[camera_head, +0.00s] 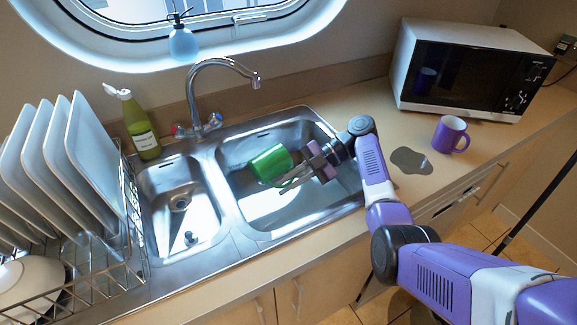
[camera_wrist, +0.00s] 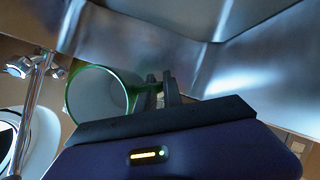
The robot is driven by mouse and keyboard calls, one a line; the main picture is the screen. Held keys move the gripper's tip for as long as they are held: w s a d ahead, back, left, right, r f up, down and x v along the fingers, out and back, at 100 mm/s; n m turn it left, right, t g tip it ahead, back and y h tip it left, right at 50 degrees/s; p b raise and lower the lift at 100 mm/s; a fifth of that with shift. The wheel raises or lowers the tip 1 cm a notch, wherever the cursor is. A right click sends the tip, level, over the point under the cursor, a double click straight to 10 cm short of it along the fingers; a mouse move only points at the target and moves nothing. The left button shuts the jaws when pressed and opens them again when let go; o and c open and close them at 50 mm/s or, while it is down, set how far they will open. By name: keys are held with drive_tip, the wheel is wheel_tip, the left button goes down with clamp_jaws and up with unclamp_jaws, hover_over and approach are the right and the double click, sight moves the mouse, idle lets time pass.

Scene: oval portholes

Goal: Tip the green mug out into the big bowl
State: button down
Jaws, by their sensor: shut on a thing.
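My gripper (camera_head: 303,172) is shut on the green mug (camera_head: 270,163), apparently at its handle side, and holds it over the big bowl (camera_head: 313,205) of the sink. The mug is tipped well over on its side. In the wrist view the mug (camera_wrist: 78,72) shows its round green rim and pale grey inside, beside my fingers (camera_wrist: 160,92); I see no contents in it. I cannot tell how high the mug is above the basin floor. My gripper and arm hide part of the basin's right side.
A small basin (camera_head: 190,215) lies left of the big bowl, with the tap (camera_head: 222,64) behind. A green soap bottle (camera_head: 136,125) and plate rack (camera_head: 95,265) stand left. A purple mug (camera_head: 450,135), a dark puddle (camera_head: 411,161) and a microwave (camera_head: 465,70) are right.

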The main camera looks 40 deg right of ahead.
sight(273, 169)
drive_tip(key=shift+r+h+p, duration=0.3)
drive_tip(key=shift+h+p, duration=0.1)
drive_tip(key=shift+a+f, duration=0.1)
drive_tip(key=shift+f, duration=0.3)
drive_tip(key=h+p, duration=0.1)
drive_tip(key=p, duration=0.1)
drive_tip(key=shift+a+p, duration=0.3)
drive_tip(key=shift+a, duration=0.1)
drive_tip(key=shift+f+h, duration=0.3)
drive_tip(key=shift+h, duration=0.1)
drive_tip(key=a+r+n+g+h+p, duration=0.2)
drive_tip(key=r+h+p, duration=0.5)
drive_tip(key=h, duration=0.6)
drive_tip(key=shift+w+a+h+p, duration=0.3)
drive_tip(key=shift+a+p, duration=0.15)
drive_tip(key=shift+a, duration=0.3)
